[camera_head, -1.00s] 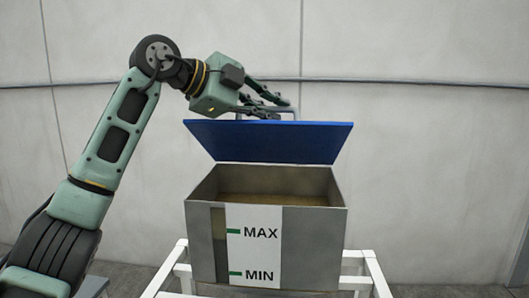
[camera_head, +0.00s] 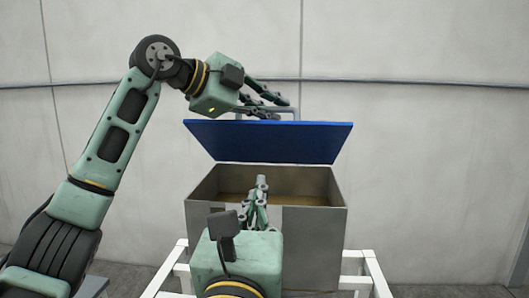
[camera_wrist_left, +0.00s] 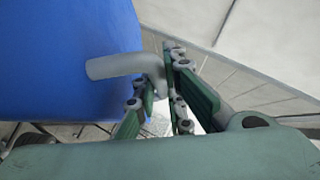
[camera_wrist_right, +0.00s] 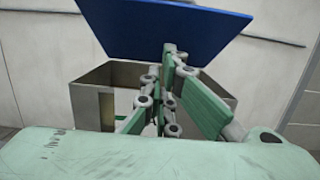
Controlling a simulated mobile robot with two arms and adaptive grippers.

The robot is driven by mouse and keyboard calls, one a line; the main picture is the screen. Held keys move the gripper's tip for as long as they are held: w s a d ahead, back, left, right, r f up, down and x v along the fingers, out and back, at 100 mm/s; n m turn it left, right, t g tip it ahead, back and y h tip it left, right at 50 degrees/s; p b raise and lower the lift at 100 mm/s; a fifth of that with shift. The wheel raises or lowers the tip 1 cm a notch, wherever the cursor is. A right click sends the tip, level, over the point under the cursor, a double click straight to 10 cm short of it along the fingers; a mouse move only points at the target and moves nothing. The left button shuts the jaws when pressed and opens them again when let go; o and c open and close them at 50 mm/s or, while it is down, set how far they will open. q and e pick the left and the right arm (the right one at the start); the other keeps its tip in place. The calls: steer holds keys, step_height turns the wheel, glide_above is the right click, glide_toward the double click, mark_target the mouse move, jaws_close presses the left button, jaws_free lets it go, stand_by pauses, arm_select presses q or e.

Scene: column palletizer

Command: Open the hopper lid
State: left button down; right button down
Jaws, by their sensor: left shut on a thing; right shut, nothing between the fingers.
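The blue hopper lid (camera_head: 270,142) stands raised and tilted above the back of the grey metal hopper (camera_head: 312,240), whose top is open. Brownish contents (camera_head: 235,196) show inside. My left gripper (camera_head: 280,107) is at the lid's upper edge. In the left wrist view its fingers (camera_wrist_left: 165,95) are shut on the grey lid handle (camera_wrist_left: 120,66). My right gripper (camera_head: 260,190) is shut and empty in front of the hopper, its fingertips over the front rim in the picture. In the right wrist view its fingers (camera_wrist_right: 165,75) point toward the lid (camera_wrist_right: 160,30).
A white frame (camera_head: 368,270) carries the hopper. A pale wall (camera_head: 420,140) with a horizontal rail stands behind. The space to the right of the hopper looks clear. My right arm covers the hopper's front label.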

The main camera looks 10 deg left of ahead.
steer(key=w, duration=0.3)
steer(key=w+r, duration=0.1)
steer(key=w, duration=0.5)
steer(key=shift+w+r, duration=0.2)
steer(key=shift+r, duration=0.1)
steer(key=shift+w+r, duration=0.65)
steer(key=shift+r, duration=0.2)
steer(key=shift+w+r, duration=0.65)
steer(key=shift+r, duration=0.15)
